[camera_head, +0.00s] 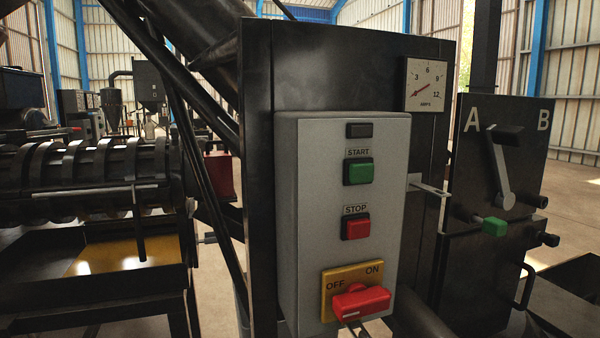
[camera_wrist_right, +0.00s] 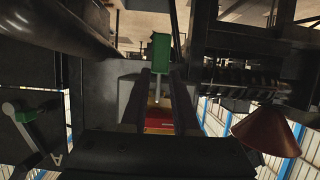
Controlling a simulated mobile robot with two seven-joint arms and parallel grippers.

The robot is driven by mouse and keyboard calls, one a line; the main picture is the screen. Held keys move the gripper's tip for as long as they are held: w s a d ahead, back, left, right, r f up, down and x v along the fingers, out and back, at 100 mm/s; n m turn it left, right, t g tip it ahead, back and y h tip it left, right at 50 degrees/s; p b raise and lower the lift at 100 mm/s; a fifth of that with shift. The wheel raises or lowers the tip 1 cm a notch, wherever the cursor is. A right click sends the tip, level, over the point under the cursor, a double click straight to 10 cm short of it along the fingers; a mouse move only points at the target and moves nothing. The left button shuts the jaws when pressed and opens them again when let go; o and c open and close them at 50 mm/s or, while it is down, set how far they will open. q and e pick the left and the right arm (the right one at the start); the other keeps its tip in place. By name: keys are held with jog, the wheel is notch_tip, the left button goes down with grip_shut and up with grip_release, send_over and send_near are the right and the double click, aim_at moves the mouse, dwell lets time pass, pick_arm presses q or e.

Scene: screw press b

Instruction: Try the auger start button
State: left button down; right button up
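The green START button (camera_head: 359,172) is on the front of a grey control box (camera_head: 318,195), under a small dark plate (camera_head: 359,130). The red STOP button (camera_head: 356,228) is below it. Lower is a red rotary switch (camera_head: 361,302) on a yellow OFF/ON plate (camera_head: 337,283); its white mark is on the left, OFF side. In the right wrist view my right gripper (camera_wrist_right: 159,76) is open, its dark fingers apart. Between them show the box's grey face and a red and yellow part (camera_wrist_right: 158,122), apparently the switch. Contact is unclear. My left gripper is in neither view.
A round-scale ammeter (camera_head: 425,85) has its needle at the lower left. To the right is a black A/B panel (camera_head: 528,150) with a grey lever (camera_head: 501,170) and a green knob (camera_head: 494,227). Another green block (camera_wrist_right: 161,52) lies beyond my fingers. Dark machinery (camera_head: 90,180) stands left.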

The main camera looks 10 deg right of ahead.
grip_shut()
dwell(1.2)
